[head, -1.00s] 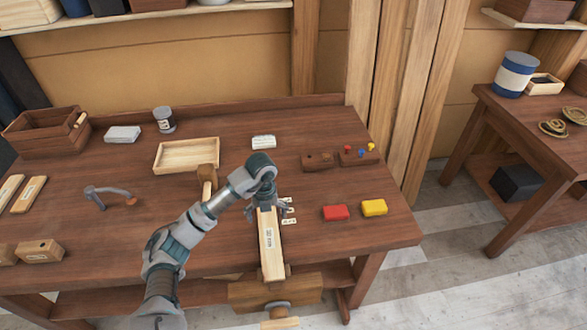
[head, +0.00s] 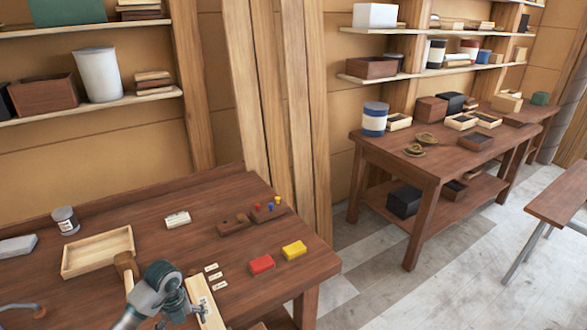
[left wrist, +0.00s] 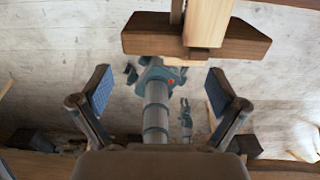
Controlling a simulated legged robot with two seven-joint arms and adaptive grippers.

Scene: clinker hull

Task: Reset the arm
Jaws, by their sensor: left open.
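My left gripper (head: 178,308) is at the lower edge of the head view, beside a pale labelled wooden plank (head: 205,303) at the bench front. In the left wrist view my left gripper (left wrist: 160,92) is open, with blue-padded fingers spread wide and nothing between them. Above the fingers in that view are a plank end (left wrist: 207,22) and a dark wooden vise jaw (left wrist: 145,36). Whether the gripper touches the plank cannot be told.
The workbench (head: 190,200) holds a wooden tray (head: 98,252), a mallet (head: 126,268), a can (head: 65,220), a red block (head: 262,264) and a yellow block (head: 294,249). Small white tags lie near the plank. A second table (head: 430,160) stands at right, with open floor between.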

